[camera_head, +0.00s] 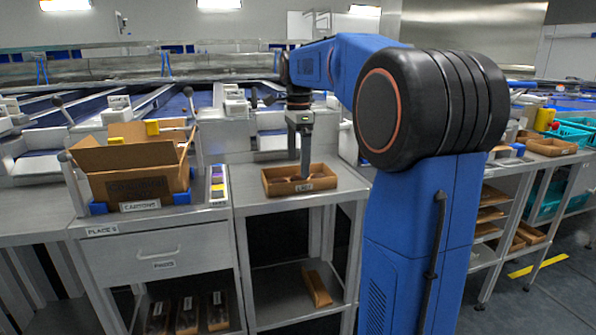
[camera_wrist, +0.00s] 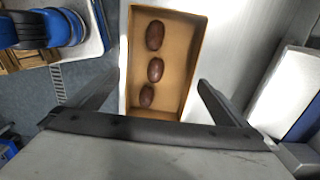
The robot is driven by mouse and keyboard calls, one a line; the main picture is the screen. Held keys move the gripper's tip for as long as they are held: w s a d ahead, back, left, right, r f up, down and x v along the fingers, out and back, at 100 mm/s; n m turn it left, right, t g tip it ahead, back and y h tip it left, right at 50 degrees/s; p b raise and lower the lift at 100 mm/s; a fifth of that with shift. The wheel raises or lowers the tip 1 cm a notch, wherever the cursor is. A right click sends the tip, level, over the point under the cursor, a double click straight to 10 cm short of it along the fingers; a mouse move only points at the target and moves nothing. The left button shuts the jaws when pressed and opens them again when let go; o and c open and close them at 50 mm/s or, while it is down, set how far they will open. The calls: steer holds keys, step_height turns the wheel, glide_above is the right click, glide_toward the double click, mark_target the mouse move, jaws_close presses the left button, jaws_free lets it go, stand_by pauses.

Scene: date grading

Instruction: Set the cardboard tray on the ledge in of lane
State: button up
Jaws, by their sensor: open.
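A shallow cardboard tray (camera_head: 280,189) with a small label on its front sits on the metal table in the middle of the head view. In the wrist view the tray (camera_wrist: 184,62) holds three brown dates in a row. My gripper (camera_head: 305,172) points down at the tray, and its fingers overlap the tray in the head view. In the wrist view my gripper (camera_wrist: 158,80) is open, with one finger on each side of the tray's near part. I see no grip on the tray. I cannot tell which surface is the lane's ledge.
A large open cardboard carton (camera_head: 140,187) stands on the left bench above a drawer (camera_head: 158,253). Blue sorting lanes (camera_head: 85,105) with white units run behind the benches. Another cardboard tray (camera_head: 552,147) and teal crates (camera_head: 572,136) are at the right. A lower shelf holds a cardboard piece (camera_head: 317,288).

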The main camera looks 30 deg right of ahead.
step_height(320, 180, up, 8)
steer(key=shift+f, duration=0.15)
steer(key=s+a+f+n+t, duration=0.1)
steer(key=s+a+f+n, duration=0.35)
steer(key=s, duration=0.25)
steer(key=s+a+f+n+t, duration=0.1)
steer(key=s+a+f+n, duration=0.3)
steer(key=s+a+n, duration=0.3)
steer(key=s+a+f+n+t, duration=0.2)
steer(key=s+a+f+n, duration=0.2)
steer(key=s+f+n, duration=0.5)
steer(key=s+f, duration=0.7)
steer(key=f, duration=0.1)
steer(key=shift+a+f+n+t, duration=0.15)
steer(key=shift+f+n+t, duration=0.15)
steer(key=shift+n+t, duration=0.1)
